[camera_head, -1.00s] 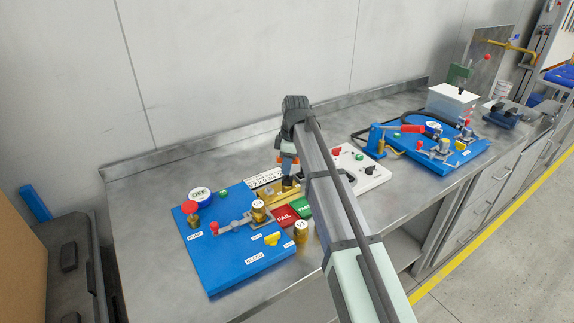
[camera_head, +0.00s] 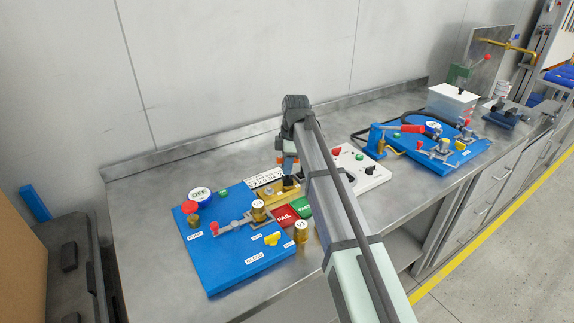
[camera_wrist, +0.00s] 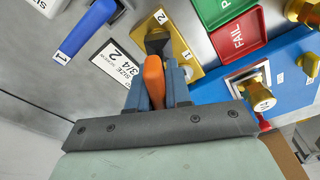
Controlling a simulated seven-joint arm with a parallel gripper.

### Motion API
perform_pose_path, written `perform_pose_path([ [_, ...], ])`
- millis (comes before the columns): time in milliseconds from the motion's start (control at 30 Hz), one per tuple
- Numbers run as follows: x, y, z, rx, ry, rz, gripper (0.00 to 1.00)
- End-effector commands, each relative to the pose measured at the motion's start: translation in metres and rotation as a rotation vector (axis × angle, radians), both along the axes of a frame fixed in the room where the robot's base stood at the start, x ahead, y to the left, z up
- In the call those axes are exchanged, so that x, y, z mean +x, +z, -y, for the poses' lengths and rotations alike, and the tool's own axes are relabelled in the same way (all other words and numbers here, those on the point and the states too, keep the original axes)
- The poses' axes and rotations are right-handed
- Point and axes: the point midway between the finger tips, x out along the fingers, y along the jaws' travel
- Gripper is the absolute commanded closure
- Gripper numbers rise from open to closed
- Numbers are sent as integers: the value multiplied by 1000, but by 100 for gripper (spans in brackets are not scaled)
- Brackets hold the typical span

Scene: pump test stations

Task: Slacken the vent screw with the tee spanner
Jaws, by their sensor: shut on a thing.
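My gripper (camera_wrist: 156,85) is shut on an orange handle (camera_wrist: 153,75), which seems to be the tee spanner's. I cannot tell whether the block touches the plate or is part of the spanner. In the head view my gripper (camera_head: 289,168) is above that plate (camera_head: 268,193), at the back right of the blue pump board (camera_head: 230,262). I cannot single out the vent screw for certain; several brass fittings, one of them the V3 fitting (camera_head: 258,207), are on or beside the board.
Red FAIL (camera_head: 285,218) and green PASS (camera_head: 306,208) trays lie right of the plate. A white control box (camera_head: 360,170) stands behind my arm. A blue bar (camera_wrist: 85,30) marked 1 and a size card (camera_wrist: 115,63) lie beside the plate. Bare bench lies left of the card.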

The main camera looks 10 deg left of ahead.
Motion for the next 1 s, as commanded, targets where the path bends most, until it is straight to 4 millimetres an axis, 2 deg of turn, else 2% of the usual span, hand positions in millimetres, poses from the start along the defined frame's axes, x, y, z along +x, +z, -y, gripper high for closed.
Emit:
perform_pose_path([
  [300, 3, 1, 1, -3, 193, 7, 100],
  [667, 3, 1, 0, -3, 217, 7, 100],
  [1000, 3, 1, 0, -2, 419, 6, 100],
])
